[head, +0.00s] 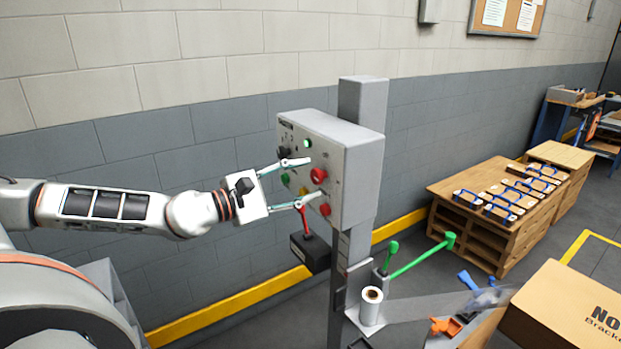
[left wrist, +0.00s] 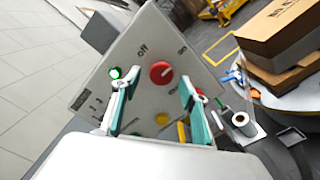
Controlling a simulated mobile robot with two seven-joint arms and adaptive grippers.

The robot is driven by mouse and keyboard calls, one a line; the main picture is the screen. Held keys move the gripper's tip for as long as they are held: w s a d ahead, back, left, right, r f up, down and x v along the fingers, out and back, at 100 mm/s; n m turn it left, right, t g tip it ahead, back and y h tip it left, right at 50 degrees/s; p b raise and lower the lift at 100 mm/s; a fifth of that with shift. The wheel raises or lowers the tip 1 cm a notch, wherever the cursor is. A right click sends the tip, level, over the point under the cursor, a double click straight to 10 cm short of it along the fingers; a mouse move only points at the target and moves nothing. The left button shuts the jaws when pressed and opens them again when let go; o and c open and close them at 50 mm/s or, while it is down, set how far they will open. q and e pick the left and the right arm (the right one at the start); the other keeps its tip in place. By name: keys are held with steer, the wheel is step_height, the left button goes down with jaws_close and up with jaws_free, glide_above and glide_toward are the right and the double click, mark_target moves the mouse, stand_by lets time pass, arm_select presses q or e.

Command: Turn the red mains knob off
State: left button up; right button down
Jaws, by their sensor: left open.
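The grey control box (head: 352,150) has a red mains knob (head: 318,175) on its face. In the left wrist view the red knob (left wrist: 160,72) shows between the labels Off, upper left, and On, upper right. A short white mark on the knob seems to point toward the On side. My left gripper (head: 312,180) is open in front of the panel. In the left wrist view its fingers (left wrist: 159,80) stand on either side of the knob, with nothing held. Whether they touch it, I cannot tell. My right gripper is not in view.
A lit green lamp (left wrist: 116,73) sits left of the knob and a yellow button (left wrist: 162,118) below it. Another red control (head: 325,209) is lower on the box. A black box with a red lever (head: 304,222) is underneath. A paper roll (head: 371,296) stands nearby.

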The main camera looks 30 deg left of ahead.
arm_select(q)
steer(key=shift+w+d+r+p, duration=0.25)
steer(key=shift+w+p, duration=0.05)
steer(key=shift+w, duration=0.1)
steer(key=shift+w+d+f, duration=0.15)
steer(key=shift+w+d, duration=0.2)
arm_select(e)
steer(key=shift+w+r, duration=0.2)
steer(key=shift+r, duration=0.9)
arm_select(q)
steer(key=c, duration=1.1)
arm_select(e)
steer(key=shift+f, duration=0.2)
